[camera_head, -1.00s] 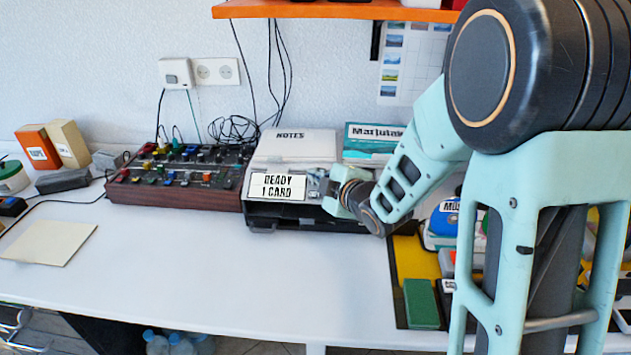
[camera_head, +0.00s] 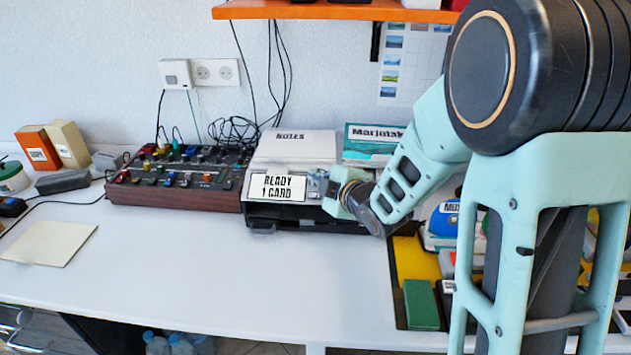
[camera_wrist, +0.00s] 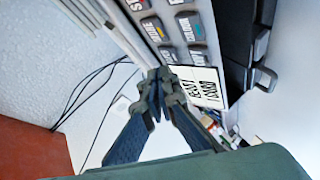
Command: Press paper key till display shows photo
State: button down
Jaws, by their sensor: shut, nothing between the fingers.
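The printer (camera_head: 262,220) stands on the white desk, and its display (camera_head: 278,187) reads "READY 1 CARD". The display also shows, turned, in the wrist view (camera_wrist: 196,86). Several grey labelled keys are beside it there, including one with an orange mark (camera_wrist: 153,30) and one with a teal mark (camera_wrist: 189,24); their labels are hard to read. My gripper (camera_wrist: 157,76) is shut and empty, with its fingertips by the keys and the display's edge. I cannot tell whether they touch a key. In the head view my wrist hides the panel right of the display.
A control box with coloured knobs (camera_head: 180,180) stands left of the printer, with black cables behind. An orange shelf (camera_head: 310,10) hangs above. The front left desk is clear except for a cream sheet (camera_head: 48,243).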

jog(key=shift+f, duration=0.15)
jog(key=shift+w+f+b, duration=0.2)
jog(key=shift+f+b, duration=0.05)
jog(key=shift+b, duration=0.4)
jog(key=shift+w+f+b, duration=0.2)
jog(key=shift+f+b, duration=0.15)
jog(key=shift+b, duration=0.1)
dwell(0.3)
dwell(0.4)
jog(key=shift+s+r, duration=0.4)
jog(key=shift+r, duration=0.35)
jog(key=s+r+p, duration=0.1)
jog(key=r, duration=0.1)
jog(key=s+r+p, duration=0.1)
jog(key=r, duration=0.1)
jog(key=shift+s+r+p, duration=0.2)
jog(key=shift+p, duration=0.2)
dwell(0.3)
